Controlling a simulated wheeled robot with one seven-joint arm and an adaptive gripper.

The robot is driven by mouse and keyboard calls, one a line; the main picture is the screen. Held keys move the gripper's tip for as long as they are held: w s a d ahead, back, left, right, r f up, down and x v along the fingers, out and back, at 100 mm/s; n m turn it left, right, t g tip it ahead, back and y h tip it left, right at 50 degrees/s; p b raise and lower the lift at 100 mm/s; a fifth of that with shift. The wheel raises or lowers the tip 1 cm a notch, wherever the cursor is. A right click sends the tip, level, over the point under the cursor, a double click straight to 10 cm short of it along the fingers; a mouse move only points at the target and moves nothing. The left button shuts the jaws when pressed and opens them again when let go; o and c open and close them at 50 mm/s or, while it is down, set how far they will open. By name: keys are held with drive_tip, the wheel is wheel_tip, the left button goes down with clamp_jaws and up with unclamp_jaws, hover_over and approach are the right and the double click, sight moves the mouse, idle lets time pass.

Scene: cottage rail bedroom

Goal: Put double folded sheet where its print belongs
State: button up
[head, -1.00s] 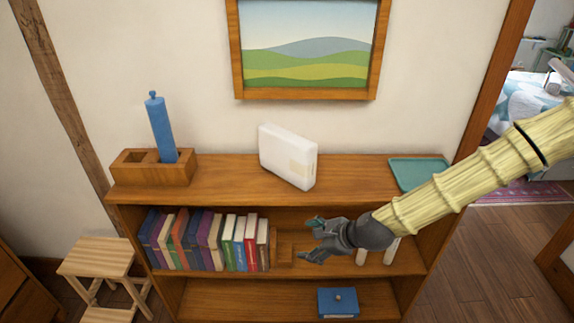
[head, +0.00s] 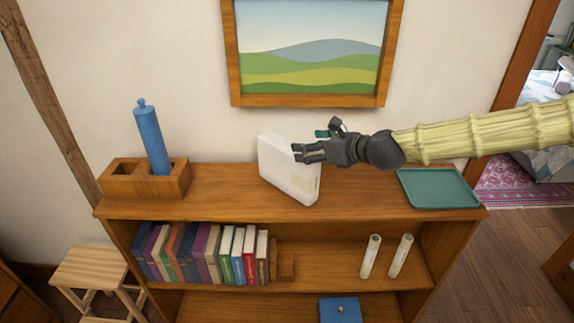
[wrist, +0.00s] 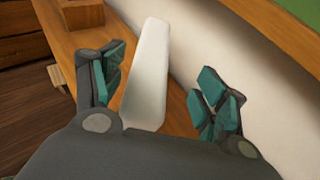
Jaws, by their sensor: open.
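A white folded sheet (head: 281,170) stands on edge on top of the wooden shelf unit, with a faint beige patch near its lower right; any print is too small to read. My gripper (head: 312,143) is open at the sheet's upper right, its fingers overlapping the sheet in the head view. In the wrist view the sheet (wrist: 150,75) lies between the open fingers of my gripper (wrist: 163,95), edge-on and nearer the left finger. I cannot tell whether either finger touches it.
On the shelf top (head: 225,195), a wooden holder (head: 118,182) with a blue cylinder (head: 151,140) stands left and a green tray (head: 438,188) lies right. Below are several books (head: 200,255), two white rolls (head: 371,256) and a blue box (head: 340,310). A framed picture (head: 309,55) hangs behind.

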sight(289, 145)
drive_tip(key=shift+s+a+p+x, duration=0.15)
drive_tip(key=shift+p+x, duration=0.6)
drive_tip(key=shift+x, duration=0.75)
drive_tip(key=shift+s+a+p+x, duration=0.15)
drive_tip(key=shift+p+x, duration=0.55)
drive_tip(key=shift+x, duration=0.8)
drive_tip(key=shift+w+a, duration=0.2)
drive_tip(key=shift+w, duration=0.1)
drive_tip(key=shift+c, duration=0.4)
clamp_jaws()
